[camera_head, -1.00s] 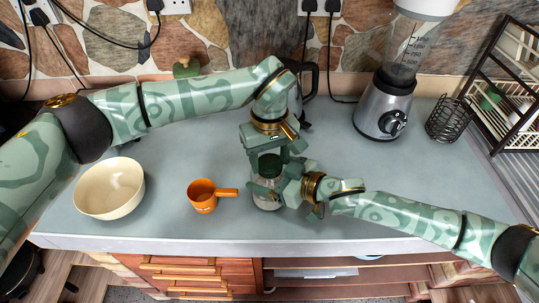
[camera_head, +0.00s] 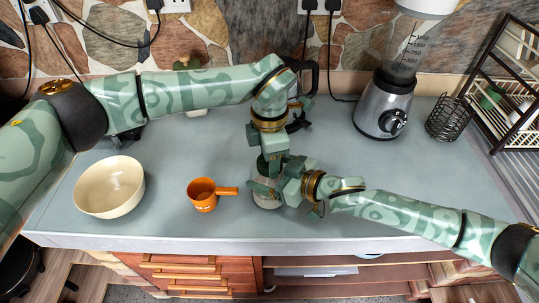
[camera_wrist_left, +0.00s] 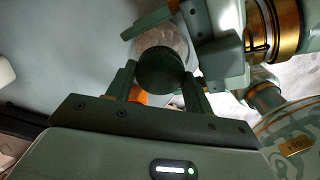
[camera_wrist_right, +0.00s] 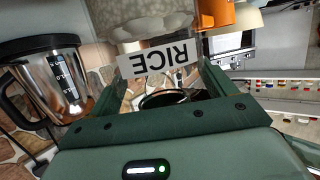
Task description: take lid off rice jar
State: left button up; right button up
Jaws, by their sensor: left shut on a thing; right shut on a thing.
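The rice jar (camera_head: 266,201) is glass with pale rice and stands on the counter, right of the orange cup. Its "RICE" label (camera_wrist_right: 160,59) shows upside down in the right wrist view. My right gripper (camera_head: 266,188) is shut around the jar's body from the right. The dark green round lid (camera_wrist_left: 160,73) sits between the fingers of my left gripper (camera_wrist_left: 160,80), which is shut on it from above. In the head view my left gripper (camera_head: 270,162) hides most of the lid. I cannot tell whether lid and jar still touch.
An orange cup (camera_head: 202,196) with a handle toward the jar and a cream bowl (camera_head: 110,188) stand to the left. A blender (camera_head: 384,108), wire basket (camera_head: 449,119) and dish rack (camera_head: 508,100) are at the right. The counter (camera_head: 390,165) is clear at right of centre.

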pick_arm(q)
jog(key=o, duration=1.1)
jog(key=shift+c, duration=0.2)
